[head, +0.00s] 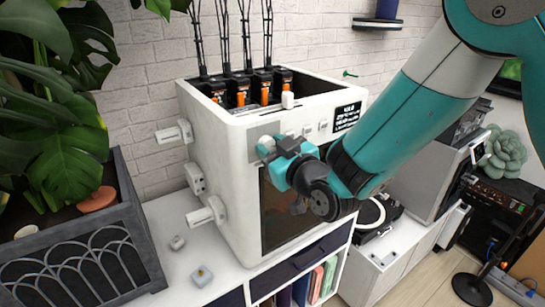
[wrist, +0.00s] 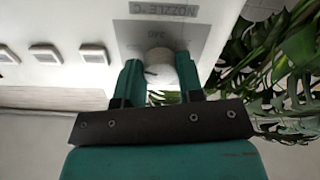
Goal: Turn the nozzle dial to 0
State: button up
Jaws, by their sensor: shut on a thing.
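The nozzle dial is a pale round knob (wrist: 160,68) on a grey plate (wrist: 192,34) marked "NOZZLE °C", upside down in the wrist view. A faint "240" shows by its edge; its pointer cannot be made out. My gripper (wrist: 159,80) has its two teal fingers closed on either side of the knob. In the head view my gripper (head: 267,148) is at the upper left of the front of the white printer (head: 222,165), mostly covering the dial.
Small white switches (wrist: 93,54) sit in a row beside the dial. A dark label (head: 347,116) is at the front's right. White spool holders (head: 207,213) stick out on the left. A leafy plant (head: 65,140) stands in a grey planter (head: 135,225) at left.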

jog(key=n+b, duration=0.5)
jog(key=b, duration=0.3)
jog(key=n+b, duration=0.6)
jog(key=b, duration=0.1)
jog(key=shift+d+f+b, duration=0.1)
jog(key=shift+f+b, duration=0.1)
jog(key=shift+b, duration=0.15)
jog(key=n+b, duration=0.5)
jog(key=shift+r+b, duration=0.1)
jog(key=shift+b, duration=0.25)
jog(key=n+b, duration=0.3)
jog(key=n, duration=0.2)
jog(key=shift+r+b, duration=0.2)
jog(key=shift+b, duration=0.15)
jog(key=shift+r, duration=0.1)
jog(key=o, duration=0.9)
